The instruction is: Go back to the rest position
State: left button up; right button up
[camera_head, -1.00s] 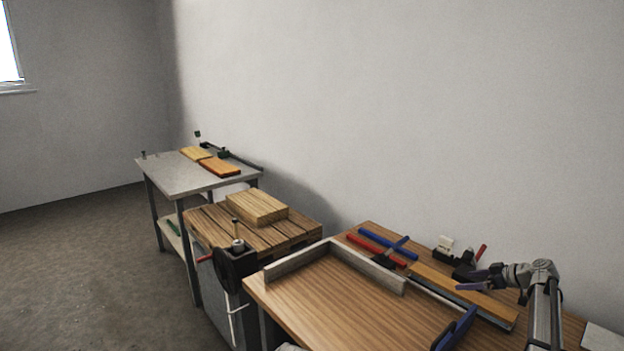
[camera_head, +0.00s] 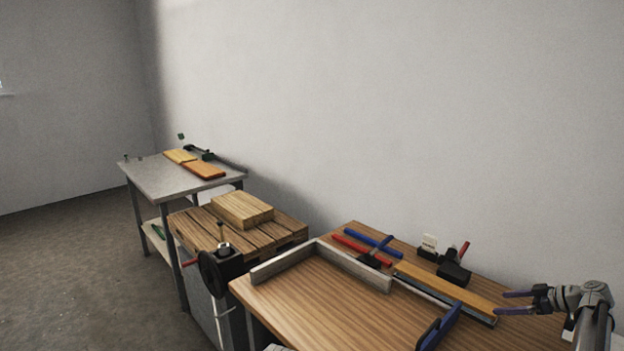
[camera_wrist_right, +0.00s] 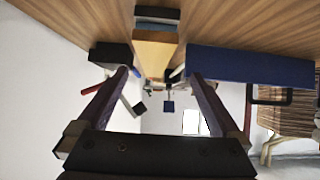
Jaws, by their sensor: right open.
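My right gripper (camera_head: 502,302) is at the right of the head view, above the right part of the near wooden table (camera_head: 310,305). Its two purple fingers are apart, with nothing between them. In the right wrist view the open fingers of the right gripper (camera_wrist_right: 158,78) point toward the table, which appears upside down at the top. My left gripper is not in view.
A long yellow board (camera_head: 452,287) and a blue clamp (camera_head: 438,325) lie near the right gripper. Red and blue bars (camera_head: 362,250) and a black tool (camera_head: 455,268) are behind. A wood block (camera_head: 242,210) sits on a slatted bench. A grey table (camera_head: 150,178) stands farther left.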

jog(key=a+r+p, duration=0.2)
jog(key=a+r, duration=0.1)
jog(key=a, duration=0.4)
jog(key=shift+r+p, duration=0.25)
jog(key=shift+p, duration=0.1)
jog(key=shift+a, duration=0.1)
